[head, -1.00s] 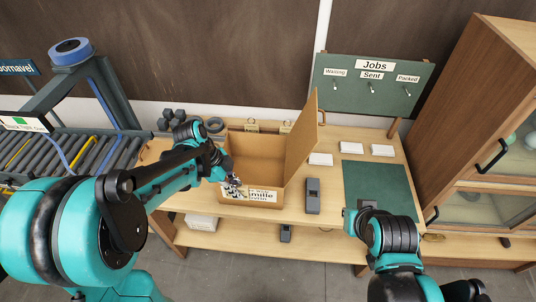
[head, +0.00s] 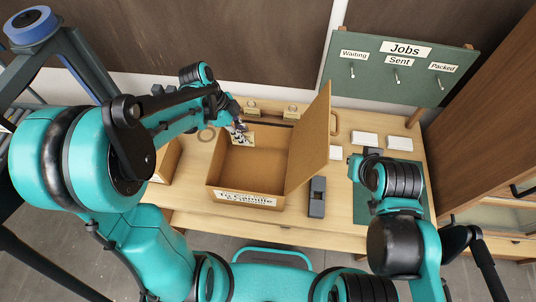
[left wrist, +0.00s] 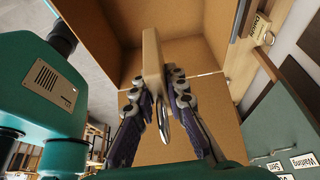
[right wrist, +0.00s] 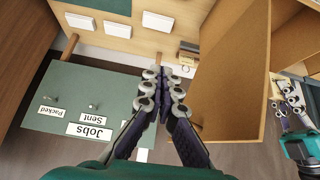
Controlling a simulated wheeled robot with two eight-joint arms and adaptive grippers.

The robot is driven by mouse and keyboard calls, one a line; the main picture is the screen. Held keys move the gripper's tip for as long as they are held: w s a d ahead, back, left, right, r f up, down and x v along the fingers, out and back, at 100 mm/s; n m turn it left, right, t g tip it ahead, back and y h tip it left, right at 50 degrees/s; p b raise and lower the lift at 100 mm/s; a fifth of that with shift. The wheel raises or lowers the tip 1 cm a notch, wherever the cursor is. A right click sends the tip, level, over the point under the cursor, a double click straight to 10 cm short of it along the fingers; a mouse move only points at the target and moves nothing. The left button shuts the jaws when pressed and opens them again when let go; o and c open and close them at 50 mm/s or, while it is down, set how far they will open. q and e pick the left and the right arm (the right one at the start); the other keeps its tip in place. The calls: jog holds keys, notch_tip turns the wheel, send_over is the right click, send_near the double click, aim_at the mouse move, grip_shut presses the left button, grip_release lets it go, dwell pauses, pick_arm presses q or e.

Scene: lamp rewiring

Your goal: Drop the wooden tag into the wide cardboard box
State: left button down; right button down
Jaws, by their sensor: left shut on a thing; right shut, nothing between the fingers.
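The wide cardboard box (head: 262,203) stands open on the wooden table, with a printed label on its front and a tall flap raised on its right. My left gripper (head: 240,128) is at the back left of the box opening. In the left wrist view my left gripper (left wrist: 160,100) is shut on the wooden tag (left wrist: 152,58), a pale slab seen nearly edge-on, with the box interior (left wrist: 190,60) behind it. Its exact height over the box is hard to tell. My right gripper (right wrist: 165,72) is shut and empty, over the table right of the box.
A green Jobs board (head: 400,70) stands at the back right. White cards (head: 365,138) lie on the table near a green mat. A dark device (head: 317,197) lies right of the box. Two small tagged items (head: 291,112) sit behind it. The raised flap (head: 312,140) separates the box from my right arm.

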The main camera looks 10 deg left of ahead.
pick_arm(q)
notch_tip(320, 180, down, 6)
jog(key=b, duration=0.3)
jog(key=shift+r+b, duration=0.25)
jog(key=shift+b, duration=0.05)
jog(key=shift+r, duration=0.1)
jog(key=c, duration=1.5)
grip_release()
jog(key=shift+o, duration=0.2)
jog(key=v, duration=1.2)
